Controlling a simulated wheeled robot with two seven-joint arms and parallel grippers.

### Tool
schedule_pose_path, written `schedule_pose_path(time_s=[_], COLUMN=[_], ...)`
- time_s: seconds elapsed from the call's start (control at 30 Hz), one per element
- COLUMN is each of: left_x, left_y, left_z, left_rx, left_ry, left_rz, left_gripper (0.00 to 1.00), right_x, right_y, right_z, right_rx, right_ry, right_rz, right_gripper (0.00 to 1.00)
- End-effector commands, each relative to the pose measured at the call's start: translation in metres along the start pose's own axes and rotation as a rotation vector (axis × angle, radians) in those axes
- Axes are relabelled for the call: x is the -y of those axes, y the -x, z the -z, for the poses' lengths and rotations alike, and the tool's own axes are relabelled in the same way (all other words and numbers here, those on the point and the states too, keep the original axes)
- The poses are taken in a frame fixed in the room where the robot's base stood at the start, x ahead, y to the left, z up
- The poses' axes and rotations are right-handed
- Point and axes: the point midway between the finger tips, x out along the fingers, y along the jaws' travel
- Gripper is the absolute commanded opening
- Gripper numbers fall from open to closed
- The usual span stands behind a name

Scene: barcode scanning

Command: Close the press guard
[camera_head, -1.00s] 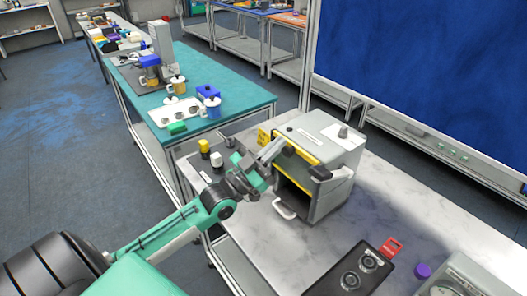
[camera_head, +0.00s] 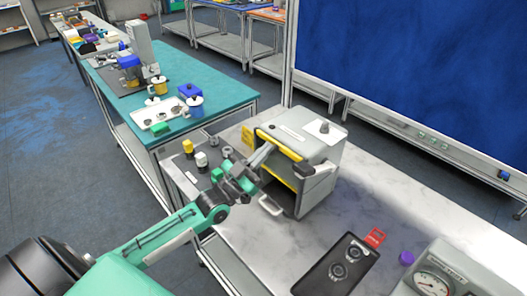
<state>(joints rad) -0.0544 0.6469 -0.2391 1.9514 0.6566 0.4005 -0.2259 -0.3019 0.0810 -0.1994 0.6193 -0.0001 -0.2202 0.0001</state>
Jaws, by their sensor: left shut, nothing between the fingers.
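The press (camera_head: 318,148) is a grey box with yellow trim on the marble-topped bench. Its front, facing lower left, shows a dark opening (camera_head: 284,196). A pale U-shaped handle (camera_head: 271,206) sits low at that front. I cannot clearly tell which part is the guard; a yellow-edged strip (camera_head: 282,147) runs along the top of the opening. My left gripper (camera_head: 265,154) is shut and empty at the upper front of the press, close to the yellow edge. Whether it touches the press is unclear. My right gripper is not in view.
Small yellow and white-topped items (camera_head: 201,160) stand left of my gripper. A black panel with two dials (camera_head: 345,262), a red tag (camera_head: 375,237), a purple cap (camera_head: 406,258) and a gauge box (camera_head: 440,275) lie at the front right. The bench between is clear.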

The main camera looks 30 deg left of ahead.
Motion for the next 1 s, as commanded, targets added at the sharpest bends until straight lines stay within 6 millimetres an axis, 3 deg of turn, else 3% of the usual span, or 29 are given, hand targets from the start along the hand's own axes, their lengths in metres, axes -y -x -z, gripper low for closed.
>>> schedule_pose_path(time_s=[0.03,0.1,0.5,1.0], left_x=[-0.003,-0.005,-0.015,-0.018], left_y=[0.008,0.015,0.049,0.056], left_z=[-0.015,-0.027,-0.086,-0.099], left_rx=[0.007,0.008,0.008,0.01], left_ry=[0.002,0.003,0.003,0.003], left_rz=[0.001,0.0,0.001,-0.001], left_gripper=[0.0,0.0,0.0,0.0], right_x=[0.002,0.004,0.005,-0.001], right_y=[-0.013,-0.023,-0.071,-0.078], right_z=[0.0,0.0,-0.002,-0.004], right_rx=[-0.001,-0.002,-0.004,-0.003], right_ry=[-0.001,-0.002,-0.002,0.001], right_rz=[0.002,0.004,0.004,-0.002], right_gripper=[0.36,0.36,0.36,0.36])
